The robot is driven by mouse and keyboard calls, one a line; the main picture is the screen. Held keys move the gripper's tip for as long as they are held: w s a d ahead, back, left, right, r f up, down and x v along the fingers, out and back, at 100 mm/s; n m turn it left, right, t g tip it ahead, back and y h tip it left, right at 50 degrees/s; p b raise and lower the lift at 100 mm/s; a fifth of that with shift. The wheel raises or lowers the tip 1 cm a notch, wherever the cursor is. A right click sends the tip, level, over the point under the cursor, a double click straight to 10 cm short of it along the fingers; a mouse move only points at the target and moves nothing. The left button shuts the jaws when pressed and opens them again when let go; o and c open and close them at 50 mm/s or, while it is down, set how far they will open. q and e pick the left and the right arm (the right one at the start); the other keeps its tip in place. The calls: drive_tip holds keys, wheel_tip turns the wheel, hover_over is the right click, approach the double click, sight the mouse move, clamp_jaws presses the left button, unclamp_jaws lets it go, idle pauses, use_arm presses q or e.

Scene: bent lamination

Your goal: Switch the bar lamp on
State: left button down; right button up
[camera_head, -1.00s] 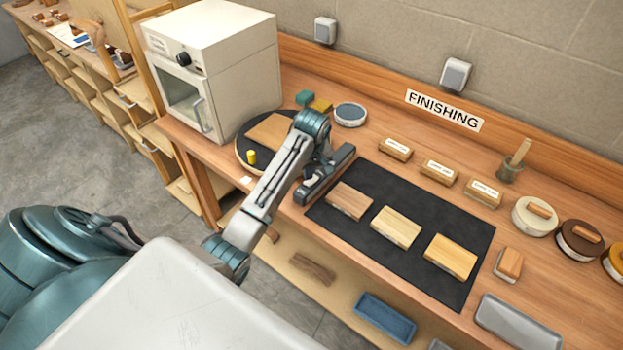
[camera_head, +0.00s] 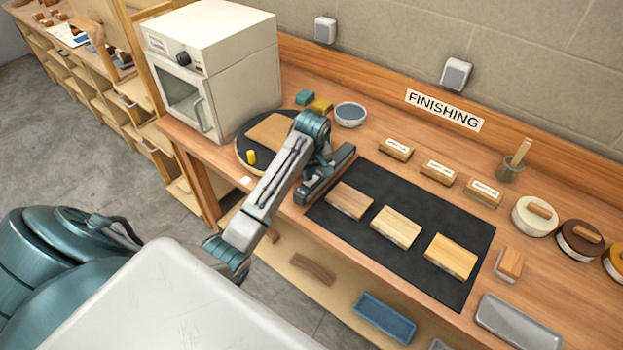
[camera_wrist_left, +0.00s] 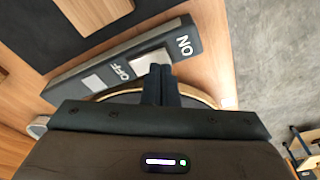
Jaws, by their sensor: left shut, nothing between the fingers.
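The bar lamp (camera_head: 340,169) is a long dark bar lying on the bench at the left end of the black mat. In the left wrist view the bar (camera_wrist_left: 70,92) carries the words OFF and ON, with a light pad (camera_wrist_left: 93,83) beside OFF and another light pad (camera_wrist_left: 148,60) between the words. My left gripper (camera_wrist_left: 162,72) is shut and empty, its fingertips over the pad nearer ON. Whether they touch it cannot be told. In the head view my left gripper (camera_head: 321,168) is at the bar, its tips partly hidden. My right gripper is not in view.
A round dark turntable (camera_head: 243,149) with a wooden board (camera_head: 268,132) and yellow peg (camera_head: 251,157) is just left of the bar. A cream oven (camera_head: 240,75) stands behind it. Wooden blocks (camera_head: 396,227) lie on the black mat (camera_head: 460,282). A bowl (camera_head: 350,113) stands behind.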

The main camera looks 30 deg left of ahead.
sight(309, 183)
use_arm(q)
drive_tip(key=shift+f, duration=0.35)
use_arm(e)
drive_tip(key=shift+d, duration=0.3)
use_arm(q)
drive_tip(key=shift+f, duration=0.25)
drive_tip(key=shift+r+p, duration=0.5)
drive_tip(key=shift+r, duration=3.05)
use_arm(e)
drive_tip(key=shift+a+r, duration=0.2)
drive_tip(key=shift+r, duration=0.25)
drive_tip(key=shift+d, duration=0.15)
